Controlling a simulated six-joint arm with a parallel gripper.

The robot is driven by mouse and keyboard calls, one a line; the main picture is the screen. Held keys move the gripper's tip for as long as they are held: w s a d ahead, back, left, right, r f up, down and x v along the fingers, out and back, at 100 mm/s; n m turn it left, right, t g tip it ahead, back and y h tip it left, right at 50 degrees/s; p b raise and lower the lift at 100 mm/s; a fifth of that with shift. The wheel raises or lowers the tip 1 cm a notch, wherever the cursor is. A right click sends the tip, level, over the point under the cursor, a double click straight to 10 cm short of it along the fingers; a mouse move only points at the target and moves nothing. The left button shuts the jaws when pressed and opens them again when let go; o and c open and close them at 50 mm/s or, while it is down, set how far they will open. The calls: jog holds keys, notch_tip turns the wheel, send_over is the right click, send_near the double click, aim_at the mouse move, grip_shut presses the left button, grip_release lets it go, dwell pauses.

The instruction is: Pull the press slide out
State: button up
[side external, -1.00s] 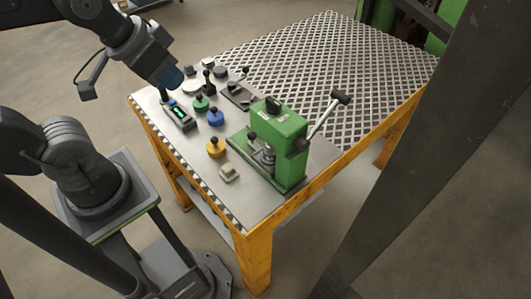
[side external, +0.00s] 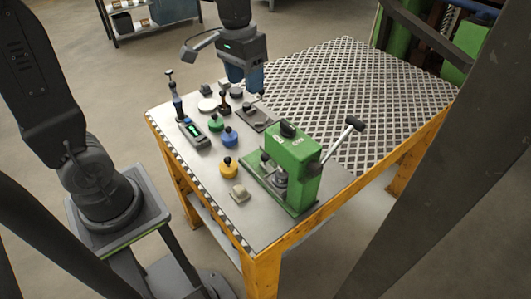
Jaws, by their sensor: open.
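The green press (side external: 303,166) stands at the table's front right, its lever (side external: 343,138) slanting up to the right to a black handle. The press slide, with a small dark knob (side external: 265,156) at its left end, sits low at the press's left side. A round metal part (side external: 280,176) stands at the press's open front. My gripper (side external: 252,88) points down above the back of the metal plate, behind and left of the press and apart from it. It looks empty; its fingertips are small and dark here.
Yellow (side external: 229,169), blue (side external: 228,137) and green (side external: 215,123) knobbed pieces stand left of the press. A beige block (side external: 240,193) lies in front. The perforated tabletop (side external: 340,85) behind is clear.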

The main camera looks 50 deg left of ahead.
jog(key=w+a+f+n+g+h, duration=0.1)
jog(key=w+a+f+g, duration=0.1)
jog(key=w+f, duration=0.4)
jog(key=w+a+f+g+h, duration=0.1)
jog(key=w+a+f+g, duration=0.2)
jog(key=f, duration=0.5)
jog(key=x, duration=0.4)
jog(key=w+x, duration=0.1)
jog(key=x, duration=0.4)
jog(key=d+x, duration=0.1)
jog(key=x, duration=0.3)
jog(key=shift+w+d+f, duration=0.15)
jog(key=shift+w+f, duration=0.1)
jog(key=shift+f, duration=0.05)
grip_shut()
